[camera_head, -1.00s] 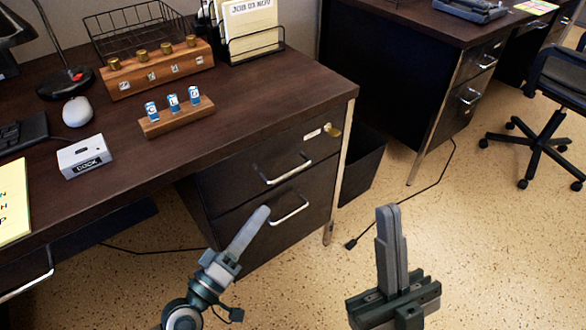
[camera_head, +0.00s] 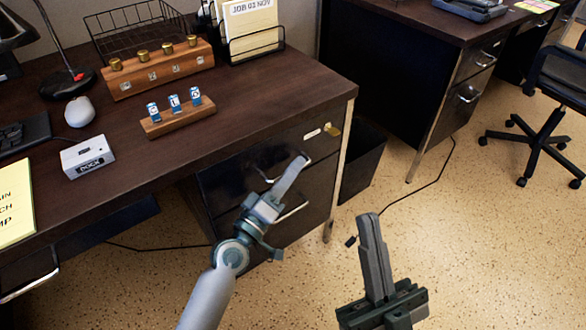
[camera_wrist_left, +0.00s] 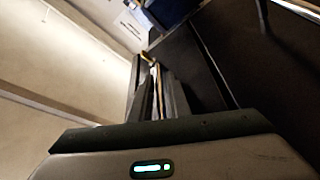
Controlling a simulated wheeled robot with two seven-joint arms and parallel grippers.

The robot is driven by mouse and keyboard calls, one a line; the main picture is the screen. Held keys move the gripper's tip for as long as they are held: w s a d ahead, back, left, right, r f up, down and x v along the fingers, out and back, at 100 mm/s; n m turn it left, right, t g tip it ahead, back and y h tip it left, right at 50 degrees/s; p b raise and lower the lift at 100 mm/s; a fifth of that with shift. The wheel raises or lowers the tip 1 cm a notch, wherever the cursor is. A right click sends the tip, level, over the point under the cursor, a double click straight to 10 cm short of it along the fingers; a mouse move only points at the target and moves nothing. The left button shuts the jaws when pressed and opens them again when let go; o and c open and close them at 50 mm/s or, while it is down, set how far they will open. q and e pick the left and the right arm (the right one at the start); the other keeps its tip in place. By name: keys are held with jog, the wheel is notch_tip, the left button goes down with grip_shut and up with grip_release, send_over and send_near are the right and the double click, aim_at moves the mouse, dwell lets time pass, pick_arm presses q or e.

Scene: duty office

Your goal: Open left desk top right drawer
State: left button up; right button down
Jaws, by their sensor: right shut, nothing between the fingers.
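The dark left desk has two stacked drawers at its right end. The top right drawer (camera_head: 226,184) looks closed, and its silver handle (camera_head: 263,176) is partly covered by my left gripper (camera_head: 303,160). The fingertips are at the right part of that handle; I cannot tell whether they touch or grip it. In the left wrist view the left fingers (camera_wrist_left: 157,88) point toward the dark drawer front, close together, and any gap is unclear. My right gripper (camera_head: 367,218) is shut and empty, above the floor to the right of the desk.
The lower drawer's handle (camera_head: 293,211) is partly behind my left gripper. A dark bin (camera_head: 362,165) stands right of the desk. A black cable (camera_head: 410,193) lies on the floor. A second desk (camera_head: 390,70) and an office chair (camera_head: 545,115) stand behind right. Open floor lies at right.

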pick_arm(q)
jog(key=shift+w, duration=0.1)
jog(key=shift+c, duration=0.6)
grip_shut()
dwell(0.9)
